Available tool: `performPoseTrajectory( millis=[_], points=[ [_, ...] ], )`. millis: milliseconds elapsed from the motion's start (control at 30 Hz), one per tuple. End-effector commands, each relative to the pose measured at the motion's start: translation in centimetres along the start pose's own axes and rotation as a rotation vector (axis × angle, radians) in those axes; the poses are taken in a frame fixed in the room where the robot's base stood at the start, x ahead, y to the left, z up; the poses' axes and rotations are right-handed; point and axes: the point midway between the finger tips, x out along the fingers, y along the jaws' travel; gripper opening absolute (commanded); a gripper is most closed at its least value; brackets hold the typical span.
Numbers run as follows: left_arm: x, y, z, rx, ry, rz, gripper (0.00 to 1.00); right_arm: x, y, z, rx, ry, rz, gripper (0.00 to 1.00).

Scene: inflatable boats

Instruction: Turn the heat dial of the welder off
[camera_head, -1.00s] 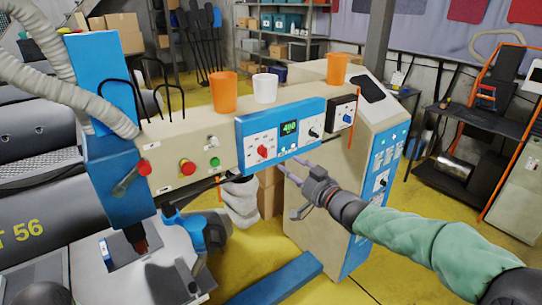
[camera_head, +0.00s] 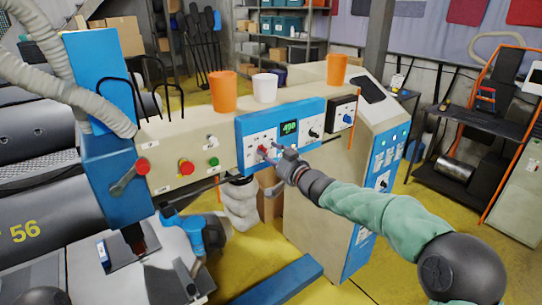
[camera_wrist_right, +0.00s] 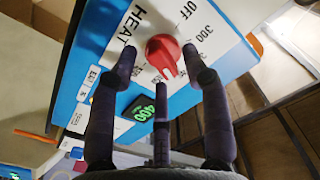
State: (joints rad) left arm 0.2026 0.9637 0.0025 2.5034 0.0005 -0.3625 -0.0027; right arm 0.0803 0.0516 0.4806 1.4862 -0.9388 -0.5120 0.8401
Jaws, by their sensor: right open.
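The welder's heat dial is a red knob (camera_head: 263,150) on the blue-edged control panel (camera_head: 257,137) at the front of the machine. In the right wrist view the red heat dial (camera_wrist_right: 163,49) sits beside the printed words HEAT and OFF, with its narrow end pointing down in the picture, away from OFF. My right gripper (camera_head: 267,158) is open at the panel. In the right wrist view its fingers (camera_wrist_right: 160,62) reach to either side of the dial, with a third finger below; contact cannot be told. My left gripper is not in view.
A green digital display (camera_head: 289,128) and a black knob (camera_head: 314,132) are right of the dial. Red (camera_head: 186,167) and green (camera_head: 214,162) buttons are to its left. Two orange cups and a white cup (camera_head: 265,88) stand on top of the machine.

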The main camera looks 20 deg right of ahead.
Motion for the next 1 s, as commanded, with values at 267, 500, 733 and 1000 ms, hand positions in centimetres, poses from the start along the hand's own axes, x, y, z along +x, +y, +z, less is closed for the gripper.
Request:
performPoseTrajectory(
  millis=[267,500,733,1000],
  points=[
    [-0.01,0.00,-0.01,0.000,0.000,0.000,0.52,-0.03,0.01,0.03,0.000,-0.001,0.000,0.03],
    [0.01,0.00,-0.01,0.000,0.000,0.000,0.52,-0.04,0.02,0.04,-0.004,-0.001,0.000,0.00],
    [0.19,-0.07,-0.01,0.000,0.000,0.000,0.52,-0.04,0.02,0.06,-0.062,-0.001,0.000,0.00],
    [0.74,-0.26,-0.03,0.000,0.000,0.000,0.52,-0.04,0.02,0.06,-0.252,-0.001,0.001,0.00]
  ],
)
